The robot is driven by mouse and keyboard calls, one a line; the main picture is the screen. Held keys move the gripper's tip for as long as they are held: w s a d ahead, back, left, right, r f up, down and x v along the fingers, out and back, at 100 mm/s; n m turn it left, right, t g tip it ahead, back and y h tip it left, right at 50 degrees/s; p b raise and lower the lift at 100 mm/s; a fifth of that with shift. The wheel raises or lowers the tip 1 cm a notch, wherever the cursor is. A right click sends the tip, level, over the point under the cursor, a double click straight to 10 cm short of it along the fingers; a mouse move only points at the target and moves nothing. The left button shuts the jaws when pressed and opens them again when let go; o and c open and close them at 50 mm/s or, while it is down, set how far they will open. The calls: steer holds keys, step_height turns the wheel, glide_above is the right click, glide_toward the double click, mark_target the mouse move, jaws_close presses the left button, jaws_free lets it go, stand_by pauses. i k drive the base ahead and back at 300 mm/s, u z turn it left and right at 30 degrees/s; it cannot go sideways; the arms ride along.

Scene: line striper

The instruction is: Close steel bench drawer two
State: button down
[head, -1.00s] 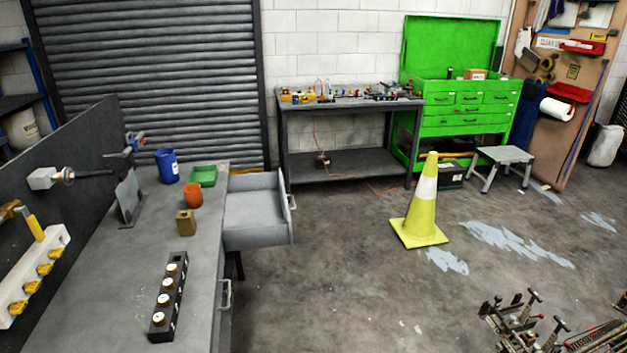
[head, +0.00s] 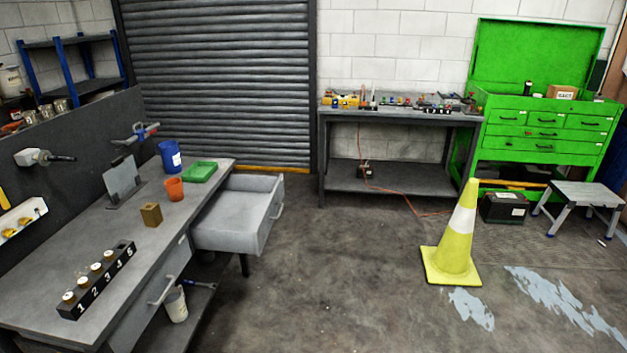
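The steel bench (head: 135,232) stands at the left in the head view. One of its drawers (head: 238,218) at the far end is pulled well out to the right and looks empty inside. Its handle (head: 277,211) is on the outer front face. A nearer drawer front (head: 150,300) with a bar handle (head: 163,290) sits flush with the bench. I cannot read any drawer number. My gripper is not in view.
A yellow cone (head: 457,240) stands on the floor right of the open drawer. A numbered block (head: 98,280), a blue cup (head: 170,157) and a green tray (head: 199,172) are on the bench. Floor between drawer and cone is clear.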

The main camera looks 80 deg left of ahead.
mark_target(239, 217)
steer(key=u, duration=0.05)
steer(key=i, duration=0.15)
steer(key=u, duration=3)
steer(key=k, duration=0.55)
steer(key=z, duration=0.45)
steer(key=i, duration=1.8)
steer(key=u, duration=1.1)
steer(key=i, duration=0.3)
